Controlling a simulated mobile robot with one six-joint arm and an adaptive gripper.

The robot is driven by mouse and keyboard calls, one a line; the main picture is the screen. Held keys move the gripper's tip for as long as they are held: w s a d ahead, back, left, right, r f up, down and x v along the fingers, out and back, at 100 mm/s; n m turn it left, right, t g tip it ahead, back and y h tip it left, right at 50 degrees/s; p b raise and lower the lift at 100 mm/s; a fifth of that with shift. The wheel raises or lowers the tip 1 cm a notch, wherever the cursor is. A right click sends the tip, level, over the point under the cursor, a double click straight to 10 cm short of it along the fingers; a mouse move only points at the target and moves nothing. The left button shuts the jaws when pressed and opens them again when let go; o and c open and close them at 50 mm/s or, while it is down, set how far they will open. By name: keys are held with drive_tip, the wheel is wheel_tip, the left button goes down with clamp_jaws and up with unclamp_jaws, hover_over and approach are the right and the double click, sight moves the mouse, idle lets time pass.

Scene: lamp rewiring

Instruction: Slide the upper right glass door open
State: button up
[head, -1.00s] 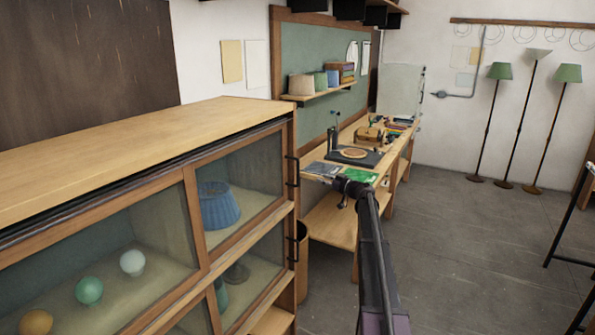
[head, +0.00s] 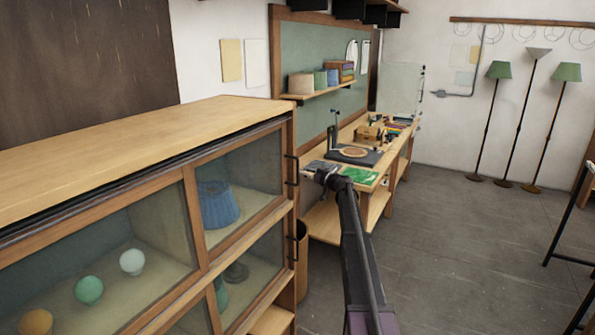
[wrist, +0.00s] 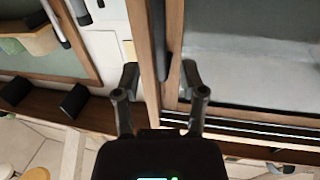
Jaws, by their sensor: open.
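The upper right glass door (head: 240,183) is a wood-framed pane in the cabinet's upper row, with a blue lampshade (head: 218,204) behind it. It looks shut, with its right edge at the cabinet's right post. Its dark upright bar handle (head: 292,170) is at that edge. My gripper (head: 326,175) is open and empty, to the right of the handle in the head view. In the wrist view my gripper (wrist: 160,82) has its fingers on either side of the wooden edge (wrist: 148,60) and a dark bar. I cannot tell whether they touch.
The cabinet's wooden top (head: 130,140) extends left. Below is another glass door (head: 255,265) with its own dark handle. A wooden bin (head: 302,262) stands by the cabinet's right side. A workbench (head: 395,150) with tools lies behind my arm.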

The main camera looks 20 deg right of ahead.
sight(298, 182)
drive_tip(key=shift+x, duration=2.6)
drive_tip(key=shift+c, duration=0.2)
clamp_jaws()
